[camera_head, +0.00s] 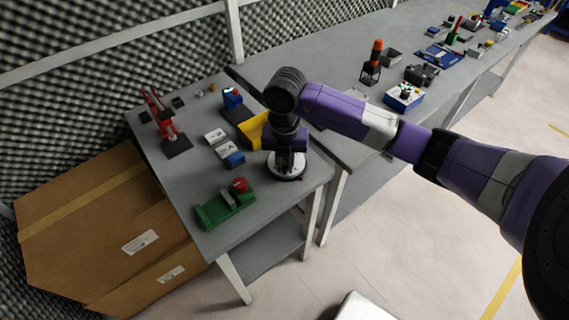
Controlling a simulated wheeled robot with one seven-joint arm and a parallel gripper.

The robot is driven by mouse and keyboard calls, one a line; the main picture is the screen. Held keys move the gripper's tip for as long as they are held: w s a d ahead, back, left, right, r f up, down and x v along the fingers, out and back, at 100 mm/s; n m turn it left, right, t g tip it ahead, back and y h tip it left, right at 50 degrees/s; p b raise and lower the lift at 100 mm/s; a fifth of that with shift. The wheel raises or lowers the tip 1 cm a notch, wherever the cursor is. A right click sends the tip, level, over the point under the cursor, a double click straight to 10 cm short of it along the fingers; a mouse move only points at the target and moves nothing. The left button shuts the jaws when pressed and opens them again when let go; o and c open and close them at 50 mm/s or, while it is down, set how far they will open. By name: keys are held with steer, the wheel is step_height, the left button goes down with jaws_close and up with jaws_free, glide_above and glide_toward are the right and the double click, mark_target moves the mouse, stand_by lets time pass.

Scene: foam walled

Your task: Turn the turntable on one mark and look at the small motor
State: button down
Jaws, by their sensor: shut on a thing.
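The turntable (291,176) is a pale round disc with a dark base near the front right corner of the near grey table. My gripper (287,163) points down over the disc and is shut on a part of the turntable; the arm hides the exact contact. The turntable's marks are too small to read. I cannot make out the small motor with certainty; my gripper and wrist cover much of the disc.
A green fixture with a red knob (226,206) stands front left of the turntable. A yellow bin (253,131), white and blue boxes (230,156) and a red stand (164,118) lie behind. A large cardboard box (95,225) is left of the table.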

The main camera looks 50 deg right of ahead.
mark_target(302, 162)
steer(key=shift+d, duration=0.1)
steer(key=shift+s+d+n+b, duration=0.2)
steer(key=shift+s+n+b, duration=0.05)
steer(key=shift+n+b, duration=0.55)
steer(key=shift+s+d+n+b, duration=0.25)
steer(key=shift+n+b, duration=0.4)
steer(key=shift+n, duration=0.2)
steer(key=shift+s+d+n+b, duration=0.2)
steer(key=shift+n+b, duration=0.5)
steer(key=shift+n, duration=0.15)
steer(key=n+b, duration=0.1)
steer(key=d+n+b, duration=0.1)
steer(key=n+b, duration=0.2)
steer(key=b, duration=0.1)
steer(key=shift+s+d+n, duration=0.35)
steer(key=shift+d+n, duration=0.05)
steer(key=d+n+b, duration=0.1)
steer(key=n+b, duration=0.3)
steer(key=b, duration=0.1)
steer(key=shift+d, duration=0.4)
steer(key=shift+w+d+n+b, duration=0.15)
steer(key=shift+d+n+b, duration=0.15)
steer(key=shift+n+b, duration=0.55)
steer(key=shift+w+d+n+b, duration=0.1)
steer(key=shift+d+n+b, duration=0.2)
steer(key=shift+n+b, duration=0.5)
steer(key=shift+d+r+n, duration=0.1)
steer(key=shift+r+n, duration=0.05)
steer(key=shift+n, duration=0.3)
steer(key=shift+w, duration=0.1)
